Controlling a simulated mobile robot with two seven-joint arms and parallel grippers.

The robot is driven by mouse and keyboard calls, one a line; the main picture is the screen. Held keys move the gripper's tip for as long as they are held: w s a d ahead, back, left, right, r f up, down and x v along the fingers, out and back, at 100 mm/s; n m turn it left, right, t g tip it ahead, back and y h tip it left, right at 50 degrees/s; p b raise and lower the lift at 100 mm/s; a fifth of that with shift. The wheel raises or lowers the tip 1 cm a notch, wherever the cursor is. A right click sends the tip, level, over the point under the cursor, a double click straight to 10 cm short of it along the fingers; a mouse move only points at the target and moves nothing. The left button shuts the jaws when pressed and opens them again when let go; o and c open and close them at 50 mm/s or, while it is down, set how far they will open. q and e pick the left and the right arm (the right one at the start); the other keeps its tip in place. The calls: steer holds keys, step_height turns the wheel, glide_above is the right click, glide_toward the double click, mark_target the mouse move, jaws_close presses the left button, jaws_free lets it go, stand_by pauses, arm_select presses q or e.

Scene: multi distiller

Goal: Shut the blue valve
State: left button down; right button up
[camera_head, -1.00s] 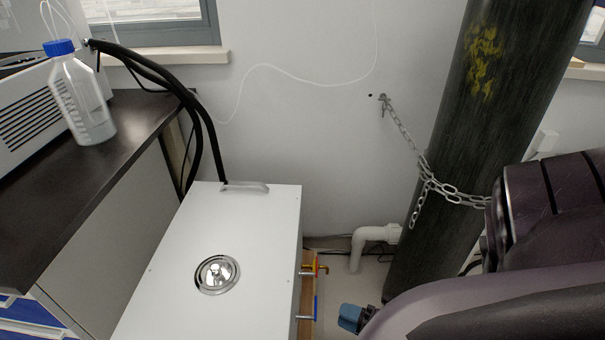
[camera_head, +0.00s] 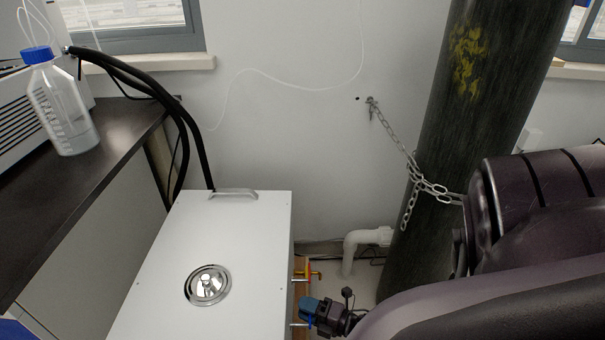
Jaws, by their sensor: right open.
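The white box-shaped unit (camera_head: 200,265) has small valves on its right side. The blue valve (camera_head: 310,323) is low on that side, at the end of a short metal pipe, and is mostly hidden by my right gripper. My right gripper (camera_head: 308,309) has blue-grey fingertips and reaches in from the right, right at the blue valve. It is open; I cannot tell whether it touches the valve handle. My left gripper is not in view.
A red-and-yellow valve (camera_head: 307,274) sits just behind the blue one on the same side. A dark gas cylinder (camera_head: 450,130) held by a chain (camera_head: 410,165) stands at the right. A white pipe (camera_head: 362,242) is behind. A blue-capped bottle (camera_head: 62,105) stands on the dark counter (camera_head: 80,180).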

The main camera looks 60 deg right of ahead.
steer(key=shift+w, duration=0.5)
jaws_close()
